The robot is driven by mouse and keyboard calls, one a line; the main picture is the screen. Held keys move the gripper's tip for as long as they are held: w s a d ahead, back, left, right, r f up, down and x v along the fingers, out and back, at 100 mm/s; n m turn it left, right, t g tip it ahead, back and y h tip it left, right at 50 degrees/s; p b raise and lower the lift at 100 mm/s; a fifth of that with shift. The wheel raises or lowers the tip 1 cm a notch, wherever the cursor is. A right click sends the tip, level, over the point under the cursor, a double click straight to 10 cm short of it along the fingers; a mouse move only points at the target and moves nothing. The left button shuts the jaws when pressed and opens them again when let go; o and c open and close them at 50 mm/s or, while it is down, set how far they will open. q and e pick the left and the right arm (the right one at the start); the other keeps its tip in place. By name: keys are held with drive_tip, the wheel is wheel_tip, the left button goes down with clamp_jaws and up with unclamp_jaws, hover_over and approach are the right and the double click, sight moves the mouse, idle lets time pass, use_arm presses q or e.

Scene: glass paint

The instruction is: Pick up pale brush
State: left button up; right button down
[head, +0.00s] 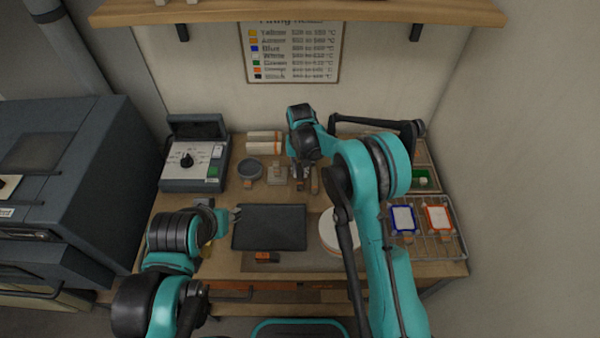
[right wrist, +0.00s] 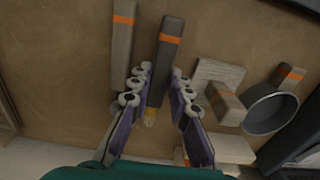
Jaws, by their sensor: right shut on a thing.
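My right gripper (head: 300,172) is low over the back middle of the worktable. In the right wrist view its two fingers (right wrist: 158,80) are on either side of a slim grey-brown piece with an orange band (right wrist: 170,38), and a yellowish end (right wrist: 150,115) shows lower between them. I take this held piece to be the pale brush; its bristles cannot be made out. A similar banded piece (right wrist: 122,70) lies beside it, outside the fingers. My left gripper (head: 228,216) is by the left edge of a dark flat board (head: 268,227); its fingers are too small to judge.
A grey round cup (right wrist: 272,106) and pale banded blocks (right wrist: 222,100) stand close to the right gripper. A control box (head: 195,165) is at the back left. A wire rack (head: 442,246) with framed tiles is at the right, near a white disc (head: 330,236).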

sight(301, 173)
drive_tip(key=r, duration=0.3)
drive_tip(key=shift+s+d+r, duration=0.1)
drive_tip(key=shift+s+d, duration=0.15)
drive_tip(key=s+d+r+p, duration=0.1)
drive_tip(key=s+d+r, duration=0.5)
drive_tip(key=s+d, duration=0.1)
drive_tip(key=shift+s+d+r, duration=0.15)
drive_tip(key=shift+s+d, duration=0.15)
drive_tip(key=shift+s, duration=0.2)
drive_tip(key=c, duration=2.1)
unclamp_jaws()
clamp_jaws()
